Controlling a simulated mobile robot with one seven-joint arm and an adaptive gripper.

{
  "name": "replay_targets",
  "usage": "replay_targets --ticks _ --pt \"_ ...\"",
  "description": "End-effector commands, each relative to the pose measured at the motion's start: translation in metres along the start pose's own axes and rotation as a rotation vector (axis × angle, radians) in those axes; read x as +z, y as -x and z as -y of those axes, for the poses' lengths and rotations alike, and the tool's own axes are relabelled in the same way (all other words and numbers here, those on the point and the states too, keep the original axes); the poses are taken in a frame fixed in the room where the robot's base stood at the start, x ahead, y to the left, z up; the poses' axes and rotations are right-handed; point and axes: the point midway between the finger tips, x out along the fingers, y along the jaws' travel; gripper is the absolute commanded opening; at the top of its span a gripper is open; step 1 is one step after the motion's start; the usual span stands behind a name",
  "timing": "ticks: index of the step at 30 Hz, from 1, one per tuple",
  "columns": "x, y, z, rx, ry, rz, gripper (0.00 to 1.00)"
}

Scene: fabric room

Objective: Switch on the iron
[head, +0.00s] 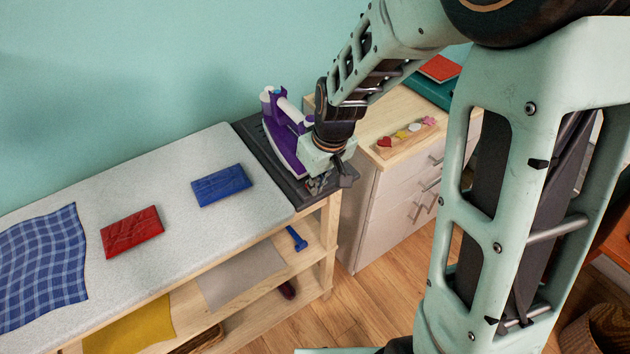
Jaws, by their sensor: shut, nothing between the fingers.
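The purple and white iron (284,132) stands on the dark grey rest (262,150) at the right end of the ironing table. My gripper (318,186) is shut and empty, low beside the iron's right side, over the front part of the rest. My arm comes in from the upper right. The gripper and wrist cover part of the iron's right side and part of the rest. I cannot tell whether the fingers touch the iron or the rest. No switch or lit lamp on the iron can be made out.
The ironing table (170,160) carries a folded blue cloth (221,185), a folded red cloth (132,232) and a checked blue cloth (45,262). A drawer cabinet (385,190) stands right of the table. Wooden floor (345,305) lies open in front.

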Motion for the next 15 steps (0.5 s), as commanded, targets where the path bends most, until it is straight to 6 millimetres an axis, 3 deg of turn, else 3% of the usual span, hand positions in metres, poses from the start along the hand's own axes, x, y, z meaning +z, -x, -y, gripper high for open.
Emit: replay_targets --ticks 15 --pt "-0.016 0.002 0.0 0.0 -0.001 0.001 0.0"
